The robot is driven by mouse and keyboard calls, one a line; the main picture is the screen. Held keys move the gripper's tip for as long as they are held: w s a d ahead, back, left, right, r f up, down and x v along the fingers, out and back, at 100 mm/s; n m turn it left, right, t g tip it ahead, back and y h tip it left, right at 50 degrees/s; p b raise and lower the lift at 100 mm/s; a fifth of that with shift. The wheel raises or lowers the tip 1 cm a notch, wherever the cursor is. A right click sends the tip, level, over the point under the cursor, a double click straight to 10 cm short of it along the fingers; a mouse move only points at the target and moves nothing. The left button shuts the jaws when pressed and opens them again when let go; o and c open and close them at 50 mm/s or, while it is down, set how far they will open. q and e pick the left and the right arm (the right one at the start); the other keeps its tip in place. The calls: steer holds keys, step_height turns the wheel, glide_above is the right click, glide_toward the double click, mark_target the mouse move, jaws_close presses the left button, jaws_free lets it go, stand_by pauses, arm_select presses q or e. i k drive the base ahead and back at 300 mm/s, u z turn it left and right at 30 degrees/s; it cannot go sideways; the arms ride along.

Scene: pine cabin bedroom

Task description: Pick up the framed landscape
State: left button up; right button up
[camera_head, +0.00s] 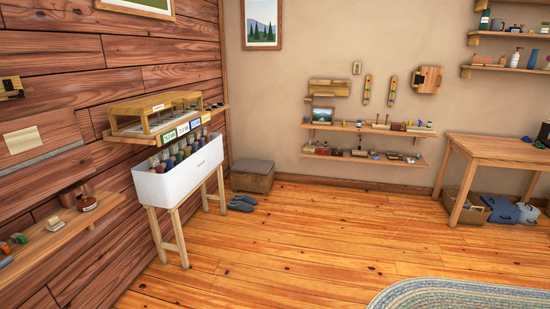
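A small framed landscape (322,115) stands on the left end of the upper wall shelf (372,130), against the far beige wall. It has a dark frame and a green and blue scene. A larger framed mountain picture (262,22) hangs higher on the same wall. Another framed picture (150,4) hangs on the left wood wall, cut off by the top edge. Neither of my grippers is in view.
A white bin of bottles (175,183) on a wooden stand is at left. A wooden table (497,150) with a basket (466,206) under it is at right. Grey slippers (242,204) lie by a box stool (253,177). The middle floor is clear up to a braided rug (460,295).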

mark_target(324, 113)
steer(key=z, duration=0.5)
steer(key=i, duration=2.25)
steer(key=z, duration=0.4)
steer(key=i, duration=2.25)
steer(key=u, duration=0.45)
steer(key=i, duration=1.7)
steer(key=u, duration=0.35)
